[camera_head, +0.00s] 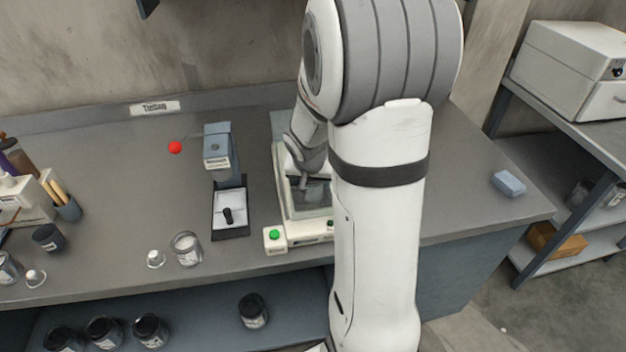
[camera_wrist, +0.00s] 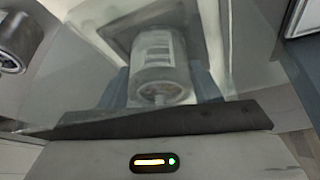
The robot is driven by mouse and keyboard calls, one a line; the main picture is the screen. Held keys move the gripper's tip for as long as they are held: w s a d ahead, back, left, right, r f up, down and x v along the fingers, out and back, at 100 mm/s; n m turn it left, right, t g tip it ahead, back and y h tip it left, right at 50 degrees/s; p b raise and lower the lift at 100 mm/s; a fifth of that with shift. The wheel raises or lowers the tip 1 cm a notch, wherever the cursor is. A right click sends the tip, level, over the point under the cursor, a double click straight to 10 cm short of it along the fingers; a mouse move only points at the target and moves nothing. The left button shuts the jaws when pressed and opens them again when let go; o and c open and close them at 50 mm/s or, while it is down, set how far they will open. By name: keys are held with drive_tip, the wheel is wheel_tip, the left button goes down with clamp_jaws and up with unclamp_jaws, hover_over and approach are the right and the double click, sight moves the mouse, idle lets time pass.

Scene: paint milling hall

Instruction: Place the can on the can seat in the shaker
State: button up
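The shaker (camera_head: 278,165) is a pale box with clear panels on the bench, partly hidden behind my arm. In the wrist view, the can (camera_wrist: 160,72) is a grey metal cylinder with a pale label, seen hazily through a clear panel. Bluish fingers of my gripper (camera_wrist: 160,92) lie close against both its sides. The can seat is not clearly visible, and I cannot tell whether the can touches it.
A blue-grey device (camera_head: 218,145) stands left of the shaker, with a red ball (camera_head: 175,147) beyond it. A glass jar (camera_head: 186,248) is near the front edge. A blue block (camera_head: 508,184) lies at the right. Dark jars (camera_head: 252,310) stand on the lower shelf.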

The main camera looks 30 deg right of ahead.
drive_tip(key=o, duration=0.3)
drive_tip(key=shift+o, duration=0.2)
drive_tip(key=shift+r, duration=0.15)
drive_tip(key=shift+r, duration=0.2)
drive_tip(key=v, duration=1)
drive_tip(key=s+a+r+n+g+y, duration=0.1)
drive_tip(key=s+a+r+n+y, duration=0.1)
drive_tip(key=s+a+n, duration=0.4)
drive_tip(key=s+a, duration=0.5)
drive_tip(key=s, duration=0.5)
drive_tip(key=shift+a+r+n+y, duration=0.3)
drive_tip(key=shift+a+n, duration=0.05)
drive_tip(key=shift+n, duration=0.05)
